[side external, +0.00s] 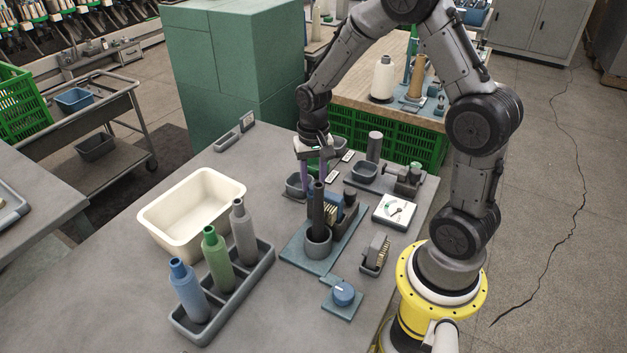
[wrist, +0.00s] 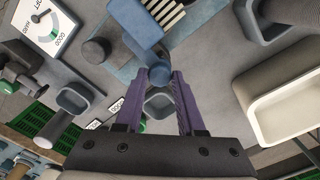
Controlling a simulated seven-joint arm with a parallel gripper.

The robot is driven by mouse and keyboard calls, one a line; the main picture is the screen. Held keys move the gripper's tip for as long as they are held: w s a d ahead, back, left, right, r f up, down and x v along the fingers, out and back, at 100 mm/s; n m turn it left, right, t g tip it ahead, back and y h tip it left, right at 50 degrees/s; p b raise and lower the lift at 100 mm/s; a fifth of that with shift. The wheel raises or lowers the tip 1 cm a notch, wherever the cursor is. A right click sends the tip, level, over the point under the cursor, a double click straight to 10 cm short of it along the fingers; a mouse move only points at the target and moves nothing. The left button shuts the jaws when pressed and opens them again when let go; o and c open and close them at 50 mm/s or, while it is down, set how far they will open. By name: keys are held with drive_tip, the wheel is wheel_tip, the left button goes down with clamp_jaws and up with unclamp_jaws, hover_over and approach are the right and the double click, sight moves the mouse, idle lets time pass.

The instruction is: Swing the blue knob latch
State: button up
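My gripper (side external: 314,183) has purple fingers and points down at the far side of a fixture on a blue-grey baseplate (side external: 293,256). In the wrist view my gripper (wrist: 160,77) is open, its fingers apart. A small round blue knob (wrist: 160,76) shows between the fingertips, beside a blue block (wrist: 143,27); I cannot tell whether the fingers touch it. The fixture's dark post and body hide this knob in the side view. A separate blue dial knob (side external: 343,292) with a pale mark sits on a blue plate nearer the front, away from my gripper.
A tall dark post in a grey cup (side external: 318,243) stands close to my fingers. A cream bin (side external: 171,238), a bottle rack (side external: 262,267) and a gauge (side external: 394,211) surround the fixture. A small grey cup (wrist: 158,106) lies below the fingers. The front left table is clear.

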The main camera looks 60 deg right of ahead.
drive_tip(key=o, duration=0.4)
wheel_tip(320, 180, up, 14)
drive_tip(key=shift+f, duration=0.1)
idle(0.4)
